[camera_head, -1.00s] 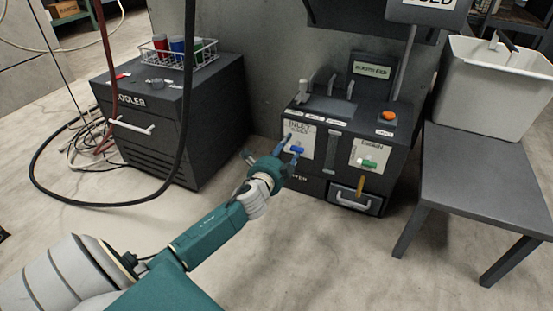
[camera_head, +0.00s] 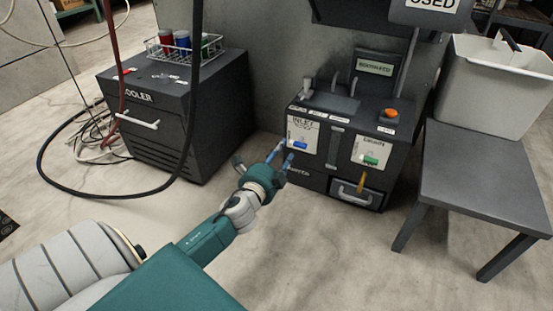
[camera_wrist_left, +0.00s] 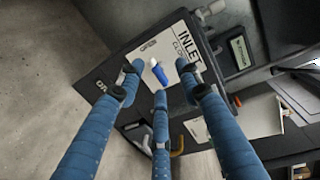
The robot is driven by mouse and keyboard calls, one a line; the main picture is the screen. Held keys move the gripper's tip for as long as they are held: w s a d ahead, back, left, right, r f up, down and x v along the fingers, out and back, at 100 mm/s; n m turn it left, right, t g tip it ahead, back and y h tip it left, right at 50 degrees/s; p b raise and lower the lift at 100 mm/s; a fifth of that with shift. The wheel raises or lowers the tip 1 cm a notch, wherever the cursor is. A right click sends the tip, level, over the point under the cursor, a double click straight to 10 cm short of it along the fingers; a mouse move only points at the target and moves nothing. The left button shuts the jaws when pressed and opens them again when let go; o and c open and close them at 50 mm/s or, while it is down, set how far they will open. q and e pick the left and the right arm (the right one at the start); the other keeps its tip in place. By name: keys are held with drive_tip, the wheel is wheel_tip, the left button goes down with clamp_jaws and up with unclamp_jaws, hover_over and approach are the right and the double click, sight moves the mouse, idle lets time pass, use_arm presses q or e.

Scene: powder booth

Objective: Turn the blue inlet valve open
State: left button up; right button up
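The blue inlet valve handle (camera_head: 299,145) sits on the white INLET plate (camera_head: 304,133), at the left of the dark machine's front. It lies roughly level in the head view. In the left wrist view the blue handle (camera_wrist_left: 161,74) shows beyond the fingertips, with a pale part at one end. My left gripper (camera_head: 279,155) is just left of and below the handle. Its three blue fingers are spread in the wrist view (camera_wrist_left: 161,82), with nothing between them, and appear apart from the handle. My right gripper is not in view.
A green drain handle (camera_head: 371,160) is on the plate to the right, above a yellow spout (camera_head: 361,184) and a drawer (camera_head: 355,195). The cooler (camera_head: 180,115) with hoses stands left.

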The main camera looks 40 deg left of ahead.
use_arm(q)
drive_tip(key=shift+v, duration=1.55)
drive_tip(key=shift+a+f, duration=0.1)
drive_tip(key=shift+f, duration=0.15)
drive_tip(key=shift+p, duration=0.4)
